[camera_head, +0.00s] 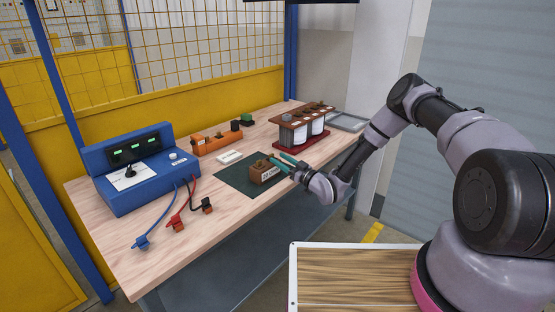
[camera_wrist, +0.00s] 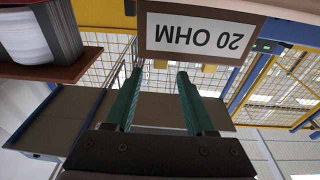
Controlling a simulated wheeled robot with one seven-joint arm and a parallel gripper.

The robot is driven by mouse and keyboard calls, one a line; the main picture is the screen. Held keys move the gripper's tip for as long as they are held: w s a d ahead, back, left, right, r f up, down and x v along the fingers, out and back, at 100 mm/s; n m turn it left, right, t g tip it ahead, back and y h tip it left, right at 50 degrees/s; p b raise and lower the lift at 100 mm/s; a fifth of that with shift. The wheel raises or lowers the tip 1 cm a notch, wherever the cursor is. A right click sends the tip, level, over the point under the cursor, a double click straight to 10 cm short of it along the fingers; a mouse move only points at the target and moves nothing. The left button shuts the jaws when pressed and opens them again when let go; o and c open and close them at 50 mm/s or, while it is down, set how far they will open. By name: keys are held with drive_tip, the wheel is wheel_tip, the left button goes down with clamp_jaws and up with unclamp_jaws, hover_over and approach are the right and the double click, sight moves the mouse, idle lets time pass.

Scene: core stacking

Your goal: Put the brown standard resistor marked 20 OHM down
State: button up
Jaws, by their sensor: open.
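The brown resistor (camera_head: 262,174) sits on the dark green mat (camera_head: 232,181) on the workbench, its white label facing the front. In the wrist view the resistor (camera_wrist: 155,50) appears upside down at the top, and its label reads 20 OHM. My gripper (camera_head: 280,161) is just to the right of the resistor, its teal fingers pointing toward it. The wrist view shows the two fingers (camera_wrist: 160,78) spread apart with nothing between them. The resistor lies beyond the fingertips, clear of them.
A blue meter box (camera_head: 140,178) with blue, red and black clip leads stands at the left. An orange block (camera_head: 215,144) and a white label plate (camera_head: 230,157) lie behind the mat. A brown rack (camera_head: 303,131) stands at the right, near a grey tray (camera_head: 347,122).

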drive_tip(key=v, duration=1)
drive_tip(key=w+d+r+g+h, duration=0.1)
drive_tip(key=w+d+r+h, duration=0.35)
drive_tip(key=r, duration=0.25)
drive_tip(key=w+d+r+g+h, duration=0.25)
drive_tip(key=w+d+r, duration=0.2)
drive_tip(key=r, duration=0.25)
drive_tip(key=s+d+r+m+h, duration=0.3)
drive_tip(key=d+r, duration=0.2)
drive_tip(key=r, duration=0.3)
drive_tip(key=s+d+r+m+h, duration=0.25)
drive_tip(key=d+r, duration=0.25)
drive_tip(key=r, duration=0.4)
drive_tip(key=s+d+r+m+h, duration=0.3)
drive_tip(key=s+d+r+m, duration=0.1)
drive_tip(key=s+r, duration=0.85)
drive_tip(key=s+a+r+m+g+y, duration=0.1)
drive_tip(key=s+m, duration=0.1)
drive_tip(key=s, duration=0.8)
drive_tip(key=s+a+r+m+g+y, duration=0.1)
drive_tip(key=s+m, duration=0.1)
drive_tip(key=s, duration=0.9)
drive_tip(key=shift+r+m, duration=0.2)
drive_tip(key=shift+m, duration=0.15)
